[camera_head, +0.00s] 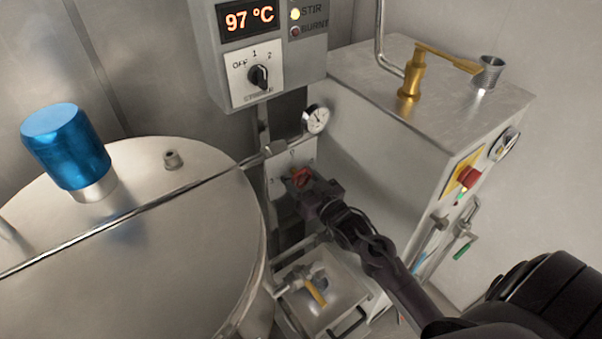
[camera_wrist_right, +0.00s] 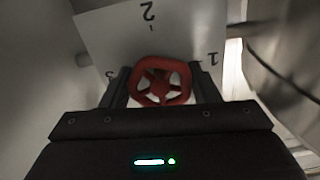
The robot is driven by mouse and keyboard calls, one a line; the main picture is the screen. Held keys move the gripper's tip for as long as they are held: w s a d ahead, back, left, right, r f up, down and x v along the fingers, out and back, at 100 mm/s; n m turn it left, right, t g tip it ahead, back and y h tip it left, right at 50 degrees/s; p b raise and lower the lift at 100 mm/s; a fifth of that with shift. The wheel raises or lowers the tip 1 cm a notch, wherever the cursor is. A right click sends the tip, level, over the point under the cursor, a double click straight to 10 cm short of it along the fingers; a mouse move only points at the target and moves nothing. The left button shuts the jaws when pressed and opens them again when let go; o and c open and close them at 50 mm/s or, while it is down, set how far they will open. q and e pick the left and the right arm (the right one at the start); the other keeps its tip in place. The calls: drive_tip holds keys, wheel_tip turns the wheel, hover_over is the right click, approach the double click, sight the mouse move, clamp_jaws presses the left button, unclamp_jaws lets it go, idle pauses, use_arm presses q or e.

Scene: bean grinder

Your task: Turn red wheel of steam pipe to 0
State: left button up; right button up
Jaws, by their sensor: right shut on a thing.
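The red wheel (camera_head: 299,177) of the steam pipe sits in front of a pale dial plate (camera_head: 279,166) at the centre of the head view. My right gripper (camera_head: 306,184) reaches it from the lower right and is shut on it. In the right wrist view the red wheel (camera_wrist_right: 160,81) lies between the two dark fingers of the gripper (camera_wrist_right: 160,90). The dial plate (camera_wrist_right: 185,30) behind shows 2 at the top, 1 at the right and a partly hidden 3 at the left. No 0 is readable there. My left gripper is not in view.
A large steel drum (camera_head: 190,265) with a blue motor (camera_head: 66,146) stands at the left. A control box reading 97 °C (camera_head: 262,60) hangs above the wheel, with a gauge (camera_head: 316,119) below it. A steel cabinet (camera_head: 380,160) stands close on the right.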

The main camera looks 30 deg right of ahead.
drive_tip(key=m+p, duration=0.1)
drive_tip(key=m, duration=0.1)
drive_tip(key=m+p, duration=0.1)
drive_tip(key=m, duration=0.1)
drive_tip(key=m+p, duration=0.2)
drive_tip(key=shift+r+m, duration=0.25)
drive_tip(key=shift+m, duration=0.05)
drive_tip(key=m+p, duration=0.2)
drive_tip(key=m, duration=0.2)
drive_tip(key=shift+a+p, duration=0.1)
drive_tip(key=shift+p, duration=0.2)
drive_tip(key=shift+f+m+p, duration=0.1)
drive_tip(key=shift+m+p, duration=0.6)
drive_tip(key=shift+m, duration=0.9)
drive_tip(key=o, duration=1)
drive_tip(key=shift+f, duration=0.1)
